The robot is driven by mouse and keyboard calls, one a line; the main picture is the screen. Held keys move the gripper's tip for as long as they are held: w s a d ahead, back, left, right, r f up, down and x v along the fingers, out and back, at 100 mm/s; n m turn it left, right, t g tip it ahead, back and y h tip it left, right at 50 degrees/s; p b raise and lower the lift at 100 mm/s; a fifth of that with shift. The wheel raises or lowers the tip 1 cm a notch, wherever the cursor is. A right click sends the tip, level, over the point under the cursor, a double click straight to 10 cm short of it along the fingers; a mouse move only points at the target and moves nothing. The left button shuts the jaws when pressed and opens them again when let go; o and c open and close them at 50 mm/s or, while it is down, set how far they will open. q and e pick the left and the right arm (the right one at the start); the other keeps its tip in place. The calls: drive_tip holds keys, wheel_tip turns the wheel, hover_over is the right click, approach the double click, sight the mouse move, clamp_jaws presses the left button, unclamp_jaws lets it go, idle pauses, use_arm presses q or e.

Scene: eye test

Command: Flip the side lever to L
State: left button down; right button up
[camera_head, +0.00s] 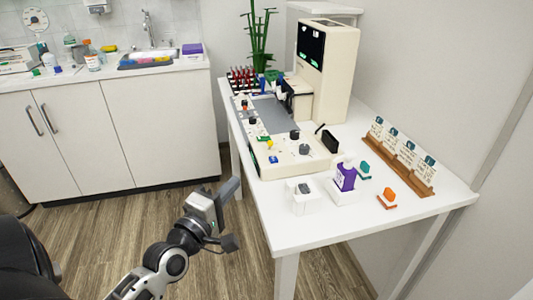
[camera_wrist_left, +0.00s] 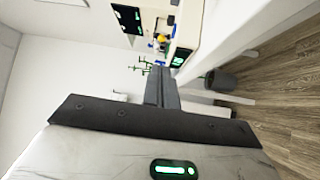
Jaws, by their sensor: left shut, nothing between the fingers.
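A cream eye-test machine (camera_head: 300,162) stands on the white table, with a tall column (camera_head: 338,75) bearing a dark screen. Its top has dark knobs, a yellow knob (camera_head: 269,144) and a blue button. A black lever-like piece (camera_head: 320,129) sits near its right end; I cannot tell whether it is the side lever, and no L mark is readable. In the left wrist view a green-lit panel (camera_wrist_left: 180,58) shows on the machine's side. My left gripper (camera_head: 231,187) is shut and empty, over the floor left of the table, apart from the machine. My right gripper is not in view.
The white table (camera_head: 330,232) also carries a purple item (camera_head: 345,177) on a white block, a small white box (camera_head: 303,196), orange (camera_head: 389,195) and teal pieces, and a wooden card rack (camera_head: 400,160). A plant (camera_head: 259,40) stands behind.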

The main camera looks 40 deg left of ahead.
use_arm(q)
approach(269, 145)
drive_tip(key=w, duration=0.5)
drive_tip(key=shift+w+a+r+p, duration=0.1)
drive_tip(key=shift+a+r+p, duration=0.15)
drive_tip(key=shift+a+p, duration=0.1)
drive_tip(key=shift+w+a, duration=0.1)
drive_tip(key=shift+w, duration=0.65)
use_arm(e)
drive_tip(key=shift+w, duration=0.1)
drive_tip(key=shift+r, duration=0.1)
